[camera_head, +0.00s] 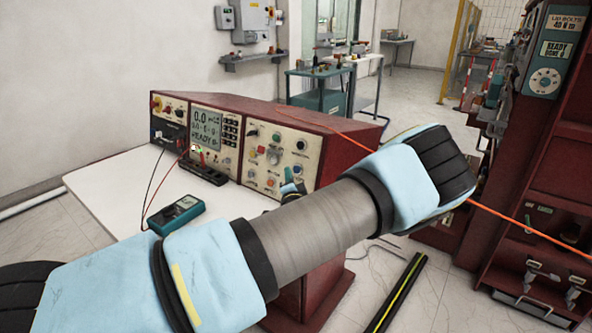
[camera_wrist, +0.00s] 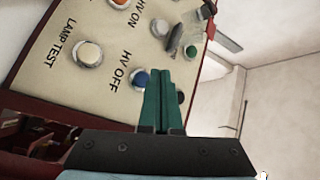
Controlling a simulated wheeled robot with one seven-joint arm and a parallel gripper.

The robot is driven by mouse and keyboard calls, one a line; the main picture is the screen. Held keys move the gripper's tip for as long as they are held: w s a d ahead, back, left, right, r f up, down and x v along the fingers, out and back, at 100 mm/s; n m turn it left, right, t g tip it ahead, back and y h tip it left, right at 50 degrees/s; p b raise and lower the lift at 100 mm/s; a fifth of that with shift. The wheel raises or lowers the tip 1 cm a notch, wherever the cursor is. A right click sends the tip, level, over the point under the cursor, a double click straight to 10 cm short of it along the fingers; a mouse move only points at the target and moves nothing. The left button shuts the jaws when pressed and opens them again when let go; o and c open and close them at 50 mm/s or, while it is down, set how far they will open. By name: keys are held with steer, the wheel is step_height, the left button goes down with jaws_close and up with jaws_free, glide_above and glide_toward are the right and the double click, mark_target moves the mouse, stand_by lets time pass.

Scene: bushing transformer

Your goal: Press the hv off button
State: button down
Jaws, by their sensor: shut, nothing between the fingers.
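The HV OFF button is the blue round button (camera_wrist: 141,77) beside the "HV OFF" lettering in the wrist view. The cream control panel (camera_wrist: 60,80) carries it. My gripper (camera_wrist: 159,70) is shut and empty, its green fingers together. The fingertips are just right of the blue button and overlap its edge in the picture; I cannot tell whether they touch the panel. In the head view the red console (camera_head: 350,140) stands at centre, and my gripper (camera_head: 291,187) shows small in front of its right panel, partly hidden by my arm.
The wrist view shows a white lamp test button (camera_wrist: 90,53), a pale button (camera_wrist: 159,27) by "HV ON", and a green button (camera_wrist: 191,51). In the head view a teal multimeter (camera_head: 176,214) lies on the white tabletop (camera_head: 110,190). An orange cable (camera_head: 520,227) runs to the right.

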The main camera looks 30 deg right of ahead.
steer(key=a, duration=0.1)
steer(key=s+a, duration=0.1)
steer(key=a+r, duration=0.1)
steer(key=shift+s+a+p, duration=0.15)
steer(key=shift+s+p, duration=0.2)
steer(key=shift+p, duration=0.05)
stand_by(1.0)
steer(key=w+a+f+n+g+y, duration=0.15)
steer(key=a+n+g+y, duration=0.35)
steer(key=a, duration=0.5)
steer(key=a+f+n+g+y, duration=0.2)
steer(key=a+n+g, duration=0.3)
steer(key=a, duration=0.5)
steer(key=s+a+r+n+g, duration=0.5)
steer(key=s+a+r, duration=0.8)
steer(key=s+a, duration=0.3)
steer(key=shift+s+r+n+g+h, duration=0.2)
steer(key=shift+s+n+g+h, duration=0.15)
steer(key=shift+n, duration=0.25)
